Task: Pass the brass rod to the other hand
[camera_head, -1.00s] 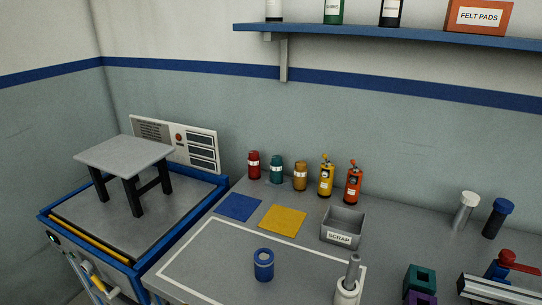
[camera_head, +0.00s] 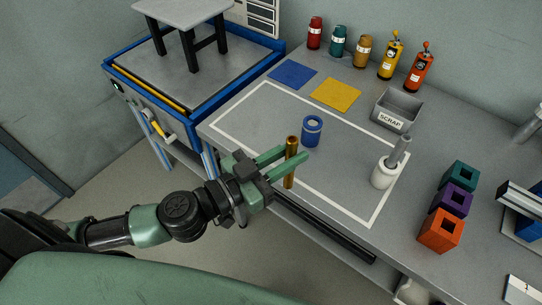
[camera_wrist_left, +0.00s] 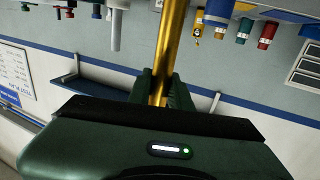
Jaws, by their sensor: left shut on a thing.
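The brass rod (camera_head: 291,165) is upright in my left gripper (camera_head: 287,161), in front of the bench's front edge in the head view. The green fingers are shut on it, with its top sticking up above them and its lower end below. In the left wrist view the brass rod (camera_wrist_left: 171,40) runs up from between the fingers (camera_wrist_left: 160,92). My right gripper is not in view.
Behind the rod, a blue ring-shaped cup (camera_head: 312,131) stands inside the white outline on the bench. A white holder with a grey rod (camera_head: 385,172), a scrap bin (camera_head: 397,107) and coloured blocks (camera_head: 440,230) are to the right.

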